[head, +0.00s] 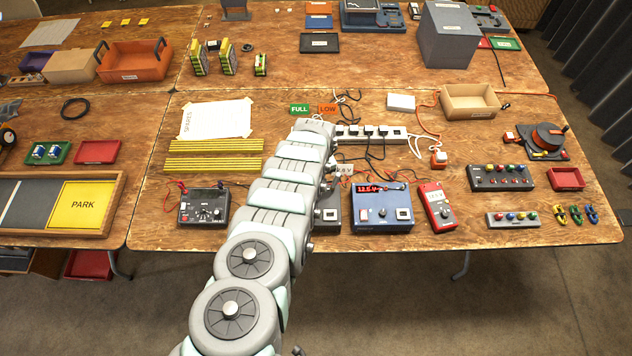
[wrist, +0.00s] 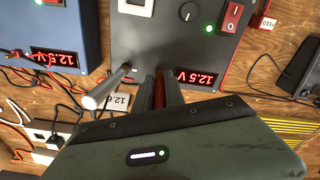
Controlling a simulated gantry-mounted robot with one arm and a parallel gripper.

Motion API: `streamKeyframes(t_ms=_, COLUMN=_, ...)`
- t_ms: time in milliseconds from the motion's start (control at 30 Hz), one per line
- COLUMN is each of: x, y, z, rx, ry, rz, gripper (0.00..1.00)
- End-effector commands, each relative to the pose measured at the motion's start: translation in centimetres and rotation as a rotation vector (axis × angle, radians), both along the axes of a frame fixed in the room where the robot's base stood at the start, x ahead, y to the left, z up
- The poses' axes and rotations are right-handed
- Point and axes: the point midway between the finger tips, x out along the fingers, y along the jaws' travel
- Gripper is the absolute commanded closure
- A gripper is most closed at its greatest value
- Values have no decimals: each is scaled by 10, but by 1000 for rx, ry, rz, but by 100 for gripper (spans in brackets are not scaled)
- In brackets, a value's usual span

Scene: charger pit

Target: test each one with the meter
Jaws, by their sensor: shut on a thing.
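My gripper (wrist: 160,88) is shut on a narrow dark thing with red on it in the wrist view; what it is I cannot tell. It is in front of a dark charger box (wrist: 190,50) whose red display reads 12.5 V. In the head view my arm hides the gripper and most of this box (head: 328,212). A blue box (head: 383,208) with a lit red display stands to its right. A red hand-held meter (head: 437,207) lies right of that. Several yellow-and-black packs (head: 228,60) stand farther back. A green FULL card (head: 299,109) and an orange LOW card (head: 328,109) lie mid-table.
A power strip (head: 370,132) with plugs and loose cords lies behind the boxes. A black box (head: 203,207) with red leads stands left of my arm. Yellow strips (head: 212,164) and a SPARES sheet (head: 215,120) lie behind it. A cardboard tray (head: 468,113) stands at right.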

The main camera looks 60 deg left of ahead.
Motion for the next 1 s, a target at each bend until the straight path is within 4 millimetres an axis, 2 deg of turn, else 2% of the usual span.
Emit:
streamKeyframes(t_ms=967, x=0, y=0, z=-5, rx=0, ry=0, rz=-1, gripper=100)
streamKeyframes(t_ms=1000, x=0, y=0, z=-5, rx=0, ry=0, rz=-1, gripper=85)
